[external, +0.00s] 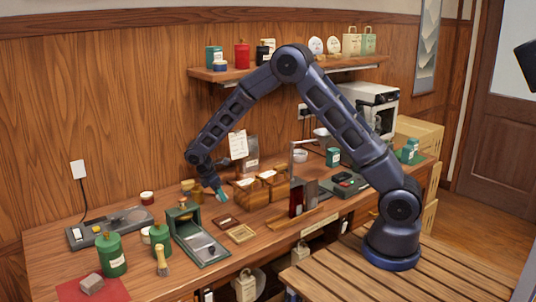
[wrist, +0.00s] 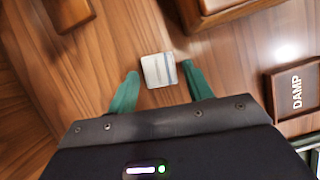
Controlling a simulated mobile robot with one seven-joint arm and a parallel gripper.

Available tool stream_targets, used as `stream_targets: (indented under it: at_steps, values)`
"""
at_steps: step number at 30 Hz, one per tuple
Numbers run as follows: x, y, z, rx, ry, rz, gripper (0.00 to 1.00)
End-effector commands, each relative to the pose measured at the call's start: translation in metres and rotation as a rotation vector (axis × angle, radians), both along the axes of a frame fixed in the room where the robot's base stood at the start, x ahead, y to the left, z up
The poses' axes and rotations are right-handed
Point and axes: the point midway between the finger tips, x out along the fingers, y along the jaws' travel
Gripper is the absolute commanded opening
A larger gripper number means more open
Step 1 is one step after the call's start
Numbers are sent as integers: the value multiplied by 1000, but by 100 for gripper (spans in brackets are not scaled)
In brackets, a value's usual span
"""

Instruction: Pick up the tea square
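A small pale square with a grey strip along one side, which looks like the tea square (wrist: 158,70), lies on the wooden table in the wrist view. My gripper (wrist: 160,73) is open, its two green fingers apart on either side of the square. Gaps show between the square and both fingertips, and nothing is held. In the external view my gripper (external: 220,196) points down low over the table, left of the wooden boxes. I cannot make out the pale square there. How high the fingertips are above the table is hard to tell.
A brown tray marked DAMP (wrist: 296,92) lies right of the square; a wooden box (wrist: 215,10) is close beyond it. Wooden boxes (external: 250,195), a green-and-grey scale-like device (external: 200,245) and a green canister (external: 110,254) stand around. A brown block (external: 91,284) sits on a red mat.

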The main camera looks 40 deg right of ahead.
Motion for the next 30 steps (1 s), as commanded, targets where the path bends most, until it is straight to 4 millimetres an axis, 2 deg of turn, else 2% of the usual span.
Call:
stream_targets:
  at_steps: [1,5,15,19,23,30]
  values:
    - [0,0,0,0,0,0,40]
    - [0,0,0,0,0,0,15]
    - [0,0,1,0,0,0,14]
    - [0,0,7,1,0,0,14]
    - [1,1,26,3,-2,1,14]
    - [1,0,84,3,-4,-1,14]
